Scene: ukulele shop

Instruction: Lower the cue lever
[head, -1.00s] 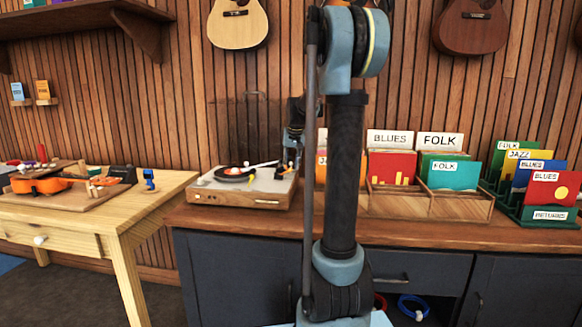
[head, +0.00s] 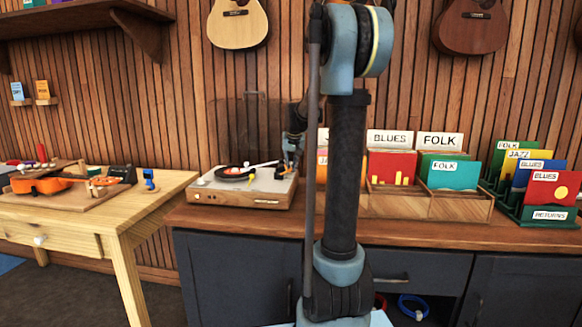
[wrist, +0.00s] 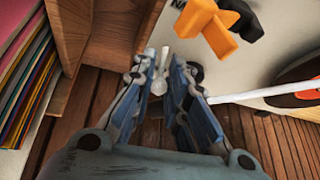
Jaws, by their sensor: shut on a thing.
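The turntable (head: 240,197) stands on the dark counter with a black record (head: 234,172) on its platter. Its white tonearm (head: 266,164) reaches from the right side toward the record; it also shows in the wrist view (wrist: 262,92). My gripper (head: 290,164) is low over the turntable's right rear part. In the wrist view, the fingers of my gripper (wrist: 161,84) are closed around a small pale lever with a rounded grey end (wrist: 159,86), which looks like the cue lever. The fingers hide part of it. Its exact tilt is hard to tell.
An orange and black piece (wrist: 217,25) stands close beside my fingers on the deck. Wooden record bins (head: 430,205) stand right of the turntable. A wooden table (head: 150,195) with an orange ukulele (head: 42,186) is at left. A clear lid stands behind the platter.

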